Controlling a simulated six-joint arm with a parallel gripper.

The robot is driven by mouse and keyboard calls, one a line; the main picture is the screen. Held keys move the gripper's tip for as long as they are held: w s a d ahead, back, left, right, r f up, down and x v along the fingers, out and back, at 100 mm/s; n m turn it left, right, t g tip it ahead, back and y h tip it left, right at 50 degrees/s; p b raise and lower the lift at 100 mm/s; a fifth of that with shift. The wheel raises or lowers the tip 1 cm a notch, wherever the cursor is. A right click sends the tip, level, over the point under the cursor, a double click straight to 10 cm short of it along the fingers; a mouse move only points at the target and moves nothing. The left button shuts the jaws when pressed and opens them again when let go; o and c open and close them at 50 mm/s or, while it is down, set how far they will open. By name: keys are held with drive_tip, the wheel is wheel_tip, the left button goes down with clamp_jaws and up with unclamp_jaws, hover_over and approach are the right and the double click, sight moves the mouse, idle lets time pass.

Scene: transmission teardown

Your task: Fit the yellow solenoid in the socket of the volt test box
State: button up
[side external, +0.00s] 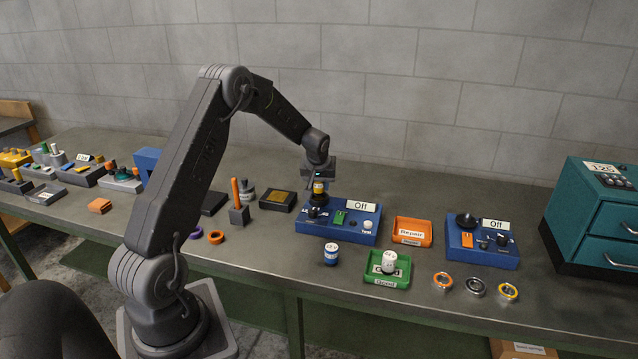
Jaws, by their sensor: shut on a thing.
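My gripper (319,178) is shut on the yellow solenoid (319,188), of which only a small yellow part shows below the jaws. It is upright above the left end of a blue test box (347,229) with an "Off" display, a green switch and a white button. A dark round socket (317,211) lies at that end, right under the solenoid. I cannot tell whether the solenoid touches the socket. The lettering on the box is too small to read, so I cannot confirm it as the volt test box.
A second blue box (483,248) with an "Off" display stands to the right. An orange "Repair" tray (412,243) lies between them. A green tray (375,279) holds a white cylinder (389,261). A blue-and-white cylinder (331,254) stands in front. Several rings lie at front right.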

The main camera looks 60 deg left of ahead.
drive_tip(key=shift+f, duration=0.55)
drive_tip(key=o, duration=1)
drive_tip(key=shift+f, duration=0.1)
drive_tip(key=shift+c, duration=0.2)
drive_tip(key=shift+o, duration=1.1)
drive_tip(key=shift+r, duration=3.5)
